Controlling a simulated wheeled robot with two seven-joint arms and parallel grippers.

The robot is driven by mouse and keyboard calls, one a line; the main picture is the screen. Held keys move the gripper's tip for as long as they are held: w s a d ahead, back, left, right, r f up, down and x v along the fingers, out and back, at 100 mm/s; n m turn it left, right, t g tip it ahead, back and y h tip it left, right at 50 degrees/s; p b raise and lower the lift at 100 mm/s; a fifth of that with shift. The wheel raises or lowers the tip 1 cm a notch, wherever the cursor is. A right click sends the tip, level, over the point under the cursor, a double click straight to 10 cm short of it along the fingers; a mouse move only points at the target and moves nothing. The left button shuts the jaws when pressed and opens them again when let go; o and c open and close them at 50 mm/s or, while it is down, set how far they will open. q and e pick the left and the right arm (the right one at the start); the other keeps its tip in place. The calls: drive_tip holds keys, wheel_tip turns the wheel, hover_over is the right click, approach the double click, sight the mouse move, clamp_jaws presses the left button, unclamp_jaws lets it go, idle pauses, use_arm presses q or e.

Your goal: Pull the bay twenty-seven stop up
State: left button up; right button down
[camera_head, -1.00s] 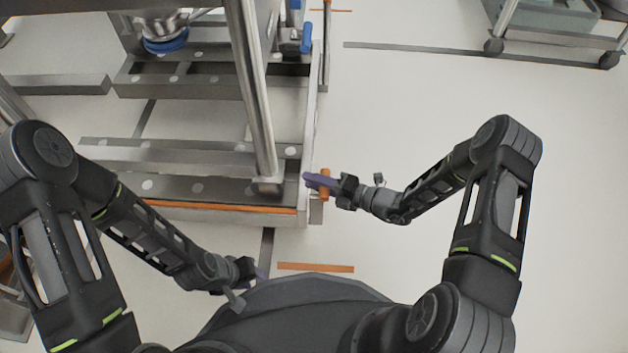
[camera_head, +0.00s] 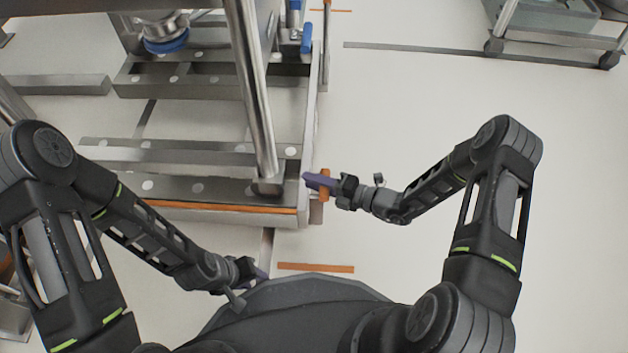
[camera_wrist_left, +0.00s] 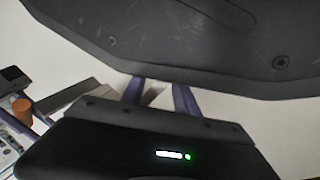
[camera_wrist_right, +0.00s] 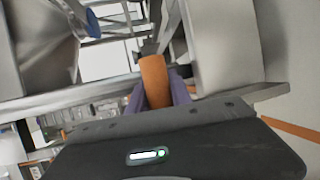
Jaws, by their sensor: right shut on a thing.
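The stop appears as an orange upright knob (camera_head: 325,185) at the right end of the steel frame's near side. My right gripper (camera_head: 318,181) is shut on it, with its purple fingers on either side. In the right wrist view the orange knob (camera_wrist_right: 155,80) sits between the two fingers (camera_wrist_right: 158,95). My left gripper (camera_head: 260,274) is low in front of my body, apart from the frame. In the left wrist view its two purple fingers (camera_wrist_left: 160,95) are spread with nothing between them. The bay's number is not readable.
The steel frame (camera_head: 195,155) with a round post (camera_head: 254,105) fills the upper left. An orange floor strip (camera_head: 316,268) lies before it. A wheeled cart (camera_head: 555,38) stands at the back right. The floor (camera_head: 420,110) to the right is clear.

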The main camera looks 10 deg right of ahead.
wheel_tip(320, 180, up, 7)
drive_tip(key=p, duration=0.5)
drive_tip(key=shift+r+p, duration=0.15)
drive_tip(key=shift+p, duration=0.15)
drive_tip(key=c, duration=1.5)
unclamp_jaws()
drive_tip(key=shift+r, duration=0.15)
drive_tip(key=o, duration=0.3)
drive_tip(key=shift+o, duration=0.2)
drive_tip(key=p+v, duration=0.2)
drive_tip(key=v, duration=0.5)
drive_tip(key=shift+s+d, duration=0.25)
drive_tip(key=shift+d, duration=0.1)
